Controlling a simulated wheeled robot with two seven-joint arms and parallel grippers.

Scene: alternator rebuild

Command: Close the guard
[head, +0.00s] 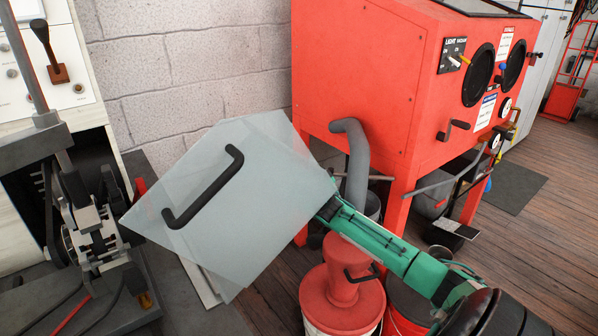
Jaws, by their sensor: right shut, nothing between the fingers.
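The guard (255,205) is a pale, see-through panel with a black bar handle (203,187) on its face. It stands tilted, out to the right of the bench machine (92,232), and the machine's clamp area is uncovered. My right arm comes in from the lower right. My right gripper (324,211) is at the guard's right edge, its end partly hidden by the panel. It is shut with nothing held, well away from the handle. I cannot tell whether it touches the panel. My left gripper is out of view.
A red blasting cabinet (362,60) stands behind on the right, with a grey hose (356,165). Red-topped buckets (340,296) stand under my right arm. A lever (48,50) is at upper left. Wooden floor is free at far right.

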